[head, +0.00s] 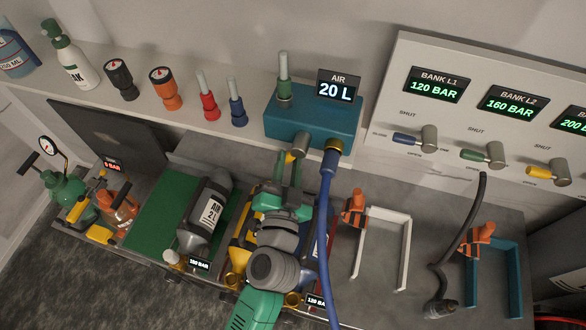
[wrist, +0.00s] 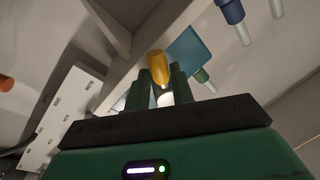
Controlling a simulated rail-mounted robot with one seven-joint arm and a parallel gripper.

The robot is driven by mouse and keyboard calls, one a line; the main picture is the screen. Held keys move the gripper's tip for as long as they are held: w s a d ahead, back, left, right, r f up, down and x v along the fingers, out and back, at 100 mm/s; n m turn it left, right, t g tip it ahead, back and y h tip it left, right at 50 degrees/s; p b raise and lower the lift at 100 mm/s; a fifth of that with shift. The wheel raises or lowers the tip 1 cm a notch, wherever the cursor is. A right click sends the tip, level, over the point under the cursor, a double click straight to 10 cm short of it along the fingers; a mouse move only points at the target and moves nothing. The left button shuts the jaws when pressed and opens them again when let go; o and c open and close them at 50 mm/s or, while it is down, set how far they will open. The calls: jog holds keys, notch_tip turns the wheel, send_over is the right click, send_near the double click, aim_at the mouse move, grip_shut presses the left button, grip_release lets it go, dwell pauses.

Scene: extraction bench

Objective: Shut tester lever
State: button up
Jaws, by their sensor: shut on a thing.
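The tester is a teal box (head: 312,118) on the shelf, with a display reading AIR 20 L (head: 338,88). Its small yellow and grey lever (head: 299,146) sticks out of the front face. My gripper (head: 289,166) reaches up to it from below, with green fingers. In the wrist view my gripper (wrist: 163,88) is shut on the lever, whose yellow end (wrist: 157,66) and a white part show between the fingers. The teal box also shows behind in the wrist view (wrist: 196,50). The exact contact is partly hidden.
A blue hose (head: 325,215) hangs from the tester just right of my gripper. A bank panel (head: 460,120) with levers stands to the right. Red (head: 208,104) and blue (head: 237,109) fittings stand left of the tester. Cylinders, including a grey one (head: 205,215), lie below.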

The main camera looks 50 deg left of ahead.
jog(key=shift+s+a+r+m+t+h+p, duration=0.25)
jog(key=shift+r+m+t+p, duration=0.35)
jog(key=shift+m, duration=1.65)
jog(key=shift+s+a+r+m+t+h+p, duration=0.2)
jog(key=shift+a+r+m+t+h+p, duration=0.45)
jog(key=shift+m, duration=1.65)
jog(key=shift+s+r+m+t+y+p, duration=0.15)
jog(key=shift+r+m+p, duration=0.5)
jog(key=shift+m, duration=1.6)
jog(key=shift+f+h, duration=0.2)
jog(key=shift+h, duration=0.05)
jog(key=o, duration=1)
jog(key=shift+s, duration=0.1)
jog(key=b+v, duration=0.3)
jog(key=v, duration=0.5)
jog(key=shift+f, duration=0.15)
